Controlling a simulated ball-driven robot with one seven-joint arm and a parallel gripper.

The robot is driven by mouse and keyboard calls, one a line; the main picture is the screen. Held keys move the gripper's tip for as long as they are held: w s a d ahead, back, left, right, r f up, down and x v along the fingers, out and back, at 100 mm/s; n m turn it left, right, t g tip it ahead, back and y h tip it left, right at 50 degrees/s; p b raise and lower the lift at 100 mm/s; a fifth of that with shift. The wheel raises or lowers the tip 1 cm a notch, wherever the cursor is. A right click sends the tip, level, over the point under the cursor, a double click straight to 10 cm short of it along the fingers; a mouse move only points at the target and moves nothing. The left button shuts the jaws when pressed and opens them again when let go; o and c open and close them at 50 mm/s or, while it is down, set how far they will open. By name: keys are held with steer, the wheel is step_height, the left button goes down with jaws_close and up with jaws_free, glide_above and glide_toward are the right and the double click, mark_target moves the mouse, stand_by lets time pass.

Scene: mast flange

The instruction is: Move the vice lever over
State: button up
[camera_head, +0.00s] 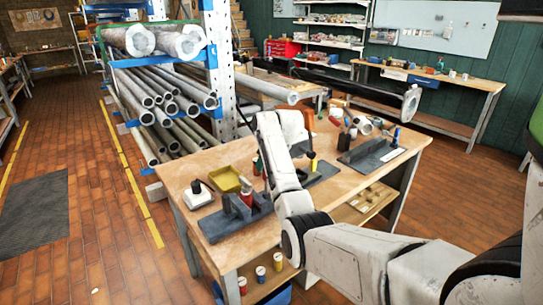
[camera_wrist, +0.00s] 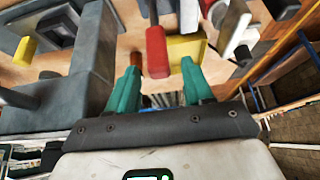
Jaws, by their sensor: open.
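A wooden workbench (camera_head: 215,168) carries several dark grey vice-like fixtures. The left fixture (camera_head: 222,222) has an upright red handle (camera_head: 246,196) at its side. In the wrist view a red handle (camera_wrist: 157,52) lies just ahead of my gripper (camera_wrist: 158,68), lined up with the gap between its teal fingertips. The fingers are spread and nothing is held. I cannot tell whether they touch the handle. A big grey body (camera_wrist: 88,75) fills the left of that view. In the head view my arm hides most of the gripper and part of the middle fixture (camera_head: 322,170).
A yellow tray (camera_head: 226,180) and a white box with a black knob (camera_head: 200,198) stand near the left fixture. A right fixture (camera_head: 372,157) has a blue-tipped lever (camera_head: 396,135). A pipe rack (camera_head: 165,90) stands behind the bench.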

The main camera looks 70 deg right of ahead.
steer(key=v, duration=0.6)
steer(key=shift+r+b, duration=0.2)
steer(key=shift+b, duration=0.15)
steer(key=shift+s, duration=0.1)
steer(key=a+f+n+g+y, duration=0.1)
steer(key=a+f, duration=0.8)
steer(key=a, duration=0.4)
steer(key=a+f+n+g+y, duration=0.1)
steer(key=a+f, duration=0.8)
steer(key=a, duration=0.3)
steer(key=s+a+f+n+g, duration=0.1)
steer(key=s+a+f+n, duration=0.1)
steer(key=s+a, duration=0.7)
steer(key=s+a+f+n+g, duration=0.1)
steer(key=s+a+f, duration=0.3)
steer(key=s+a, duration=0.6)
steer(key=a, duration=0.2)
steer(key=shift+s+a+f+n+y, duration=0.2)
steer(key=shift+a+f+n+y, duration=0.05)
steer(key=shift+a+n+y, duration=0.15)
